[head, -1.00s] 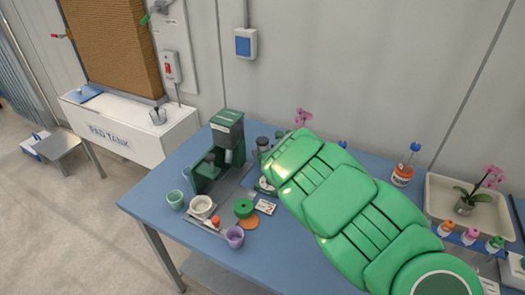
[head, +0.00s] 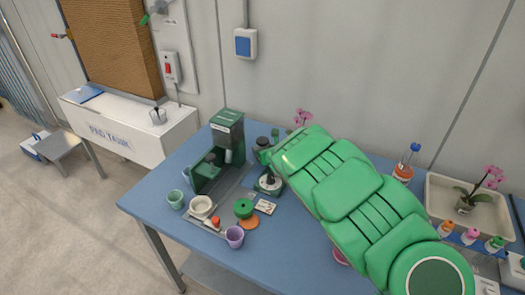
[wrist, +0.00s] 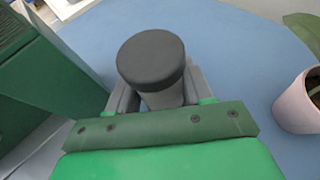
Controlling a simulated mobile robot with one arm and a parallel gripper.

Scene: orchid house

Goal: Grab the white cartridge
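A cylinder with a dark, round cap (wrist: 151,58) and a paler grey body stands between the fingers of my gripper (wrist: 160,98) in the wrist view. The fingers flank its body closely on both sides; I cannot tell whether they press on it. I cannot tell whether this cylinder is the white cartridge, as its body is mostly hidden under the cap. In the head view my gripper (head: 262,150) is at the back of the blue table, right of the green machine, and its fingers are too small to read. A small dark round top (head: 275,133) shows just behind it.
The green machine (head: 228,128) stands close to the left. A white bowl (head: 201,205), a purple cup (head: 234,238) and a green disc (head: 243,208) lie in front. In the wrist view a potted plant (wrist: 298,102) stands at right. Blue table (head: 290,255) is free in front.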

